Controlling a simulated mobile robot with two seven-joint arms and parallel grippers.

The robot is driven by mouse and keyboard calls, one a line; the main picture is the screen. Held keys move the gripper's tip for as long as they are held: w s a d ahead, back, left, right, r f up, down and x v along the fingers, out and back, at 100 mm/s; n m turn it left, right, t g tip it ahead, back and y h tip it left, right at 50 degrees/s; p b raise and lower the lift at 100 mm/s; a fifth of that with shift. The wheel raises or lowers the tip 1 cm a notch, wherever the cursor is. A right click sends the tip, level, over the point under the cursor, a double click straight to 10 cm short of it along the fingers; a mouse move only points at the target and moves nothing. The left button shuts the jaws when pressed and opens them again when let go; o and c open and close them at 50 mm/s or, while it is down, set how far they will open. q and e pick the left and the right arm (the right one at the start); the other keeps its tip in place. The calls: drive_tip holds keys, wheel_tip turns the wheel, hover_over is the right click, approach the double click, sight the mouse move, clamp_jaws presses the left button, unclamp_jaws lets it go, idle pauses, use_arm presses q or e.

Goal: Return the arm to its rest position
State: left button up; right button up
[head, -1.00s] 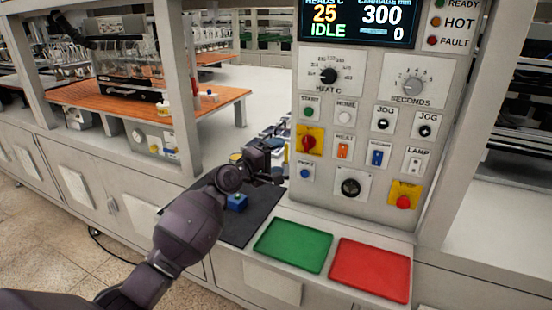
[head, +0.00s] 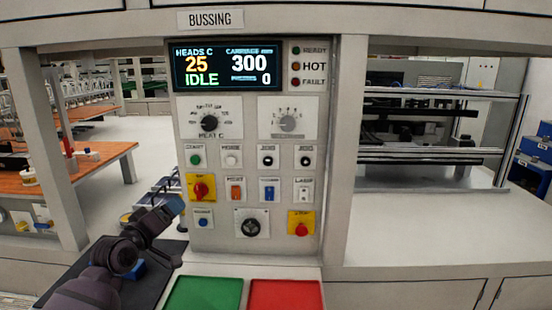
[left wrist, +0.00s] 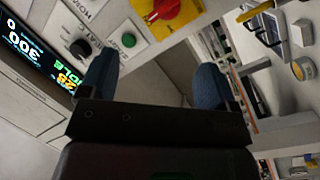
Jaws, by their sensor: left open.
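My left arm comes in from the lower left in the head view. Its left gripper (head: 174,210) is in front of the lower left of the control panel (head: 270,225), near the blue button (head: 203,218). In the left wrist view the left gripper's two blue-grey fingers (left wrist: 155,78) stand apart with nothing between them. The green start button (left wrist: 128,40) and the red knob on its yellow plate (left wrist: 165,10) show beyond the fingers. Whether a finger touches the panel I cannot tell. My right gripper is not in view.
A dark mat (head: 165,285) with a blue block (head: 133,271) lies under my left arm, partly hidden. A green tray (head: 205,294) and a red tray (head: 286,295) sit below the panel. The white counter (head: 430,225) at right is clear. Posts flank the panel.

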use_arm(q)
drive_tip(key=s+f+m+g+y+b, duration=0.1)
drive_tip(key=s+f+m+g+y, duration=0.4)
drive_tip(key=s+f, duration=2.8)
drive_tip(key=s, duration=0.4)
drive_tip(key=shift+m+g+y, duration=0.3)
drive_tip(key=shift+g+y, duration=0.1)
drive_tip(key=shift+a, duration=0.1)
drive_tip(key=shift+c, duration=0.2)
